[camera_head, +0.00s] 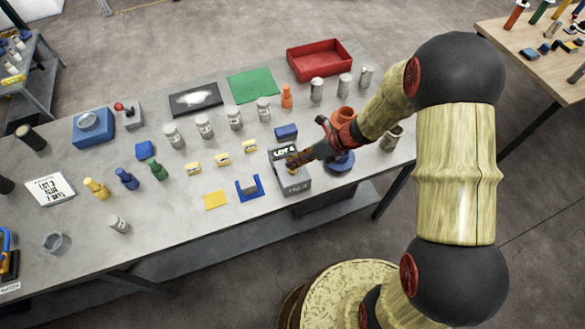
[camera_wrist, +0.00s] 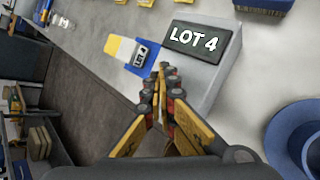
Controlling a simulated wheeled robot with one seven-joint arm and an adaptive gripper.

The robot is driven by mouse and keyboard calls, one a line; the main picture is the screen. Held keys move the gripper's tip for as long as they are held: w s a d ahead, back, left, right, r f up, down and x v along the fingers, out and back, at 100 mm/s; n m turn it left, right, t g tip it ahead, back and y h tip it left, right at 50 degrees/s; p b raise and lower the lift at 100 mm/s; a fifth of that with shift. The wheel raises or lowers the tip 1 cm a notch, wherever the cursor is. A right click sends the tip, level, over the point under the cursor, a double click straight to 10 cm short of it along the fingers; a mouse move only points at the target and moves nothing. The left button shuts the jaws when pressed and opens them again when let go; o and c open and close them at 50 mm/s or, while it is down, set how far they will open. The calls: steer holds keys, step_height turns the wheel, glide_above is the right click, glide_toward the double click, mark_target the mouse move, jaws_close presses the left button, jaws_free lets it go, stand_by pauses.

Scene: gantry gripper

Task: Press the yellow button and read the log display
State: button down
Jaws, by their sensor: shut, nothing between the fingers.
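A grey box (camera_head: 293,182) stands near the table's front edge, with a dark display (camera_head: 284,152) on its top. In the wrist view the display (camera_wrist: 199,41) reads "LOT 4" in white letters, on the grey box (camera_wrist: 205,82). My gripper (camera_head: 293,163) is shut and empty, its fingertips at the top of the box, just in front of the display. In the wrist view the closed fingertips (camera_wrist: 163,70) overlap the box's near left edge. I cannot make out the yellow button; the fingers may hide it. Whether the fingertips touch the box is unclear.
A blue holder (camera_head: 256,192) with a grey block stands left of the box, beside a yellow square (camera_head: 215,200). A blue round dish (camera_head: 340,163) is close on the right. Several jars and bottles stand farther left and back.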

steer(key=shift+r+p, duration=0.9)
steer(key=shift+r, duration=0.05)
step_height(320, 180, up, 5)
steer(key=p, duration=0.4)
stand_by(0.8)
